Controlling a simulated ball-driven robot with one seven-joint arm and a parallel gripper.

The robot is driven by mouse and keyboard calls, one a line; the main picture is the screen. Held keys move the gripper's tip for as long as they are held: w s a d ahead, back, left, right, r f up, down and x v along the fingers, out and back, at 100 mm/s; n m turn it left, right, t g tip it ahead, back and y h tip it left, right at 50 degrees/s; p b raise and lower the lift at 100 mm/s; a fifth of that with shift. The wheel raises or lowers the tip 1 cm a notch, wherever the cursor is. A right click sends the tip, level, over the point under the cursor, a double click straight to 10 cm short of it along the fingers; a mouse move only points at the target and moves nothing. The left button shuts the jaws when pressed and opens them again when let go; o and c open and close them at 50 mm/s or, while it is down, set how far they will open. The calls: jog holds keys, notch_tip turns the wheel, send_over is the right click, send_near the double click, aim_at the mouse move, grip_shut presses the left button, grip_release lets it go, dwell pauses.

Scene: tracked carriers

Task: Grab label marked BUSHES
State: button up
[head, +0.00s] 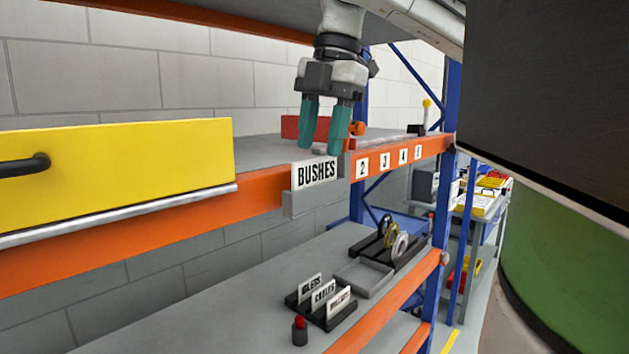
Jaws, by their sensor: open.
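The BUSHES label (317,172) is a white card with black letters. It stands upright in a grey holder (290,208) on the front of the orange shelf beam. My gripper (322,145) points down from above with its two teal fingers apart. Its fingertips are just above and near the label's top edge. I cannot tell from this view whether the label lies between the fingers or in front of them.
A yellow drawer front (120,180) fills the left. Number tags (389,161) line the orange beam to the right. A lower shelf (240,310) holds a black rack of other labels (322,300), a grey tray (363,278) and rings on a black stand (392,242). A blue upright (444,180) stands right.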

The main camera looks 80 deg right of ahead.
aim_at(317, 160)
jog(key=shift+w+f+p, duration=0.2)
jog(key=shift+f, duration=0.85)
jog(key=shift+w+f+p, duration=0.15)
jog(key=shift+f, duration=0.9)
jog(key=shift+a, duration=0.1)
grip_shut()
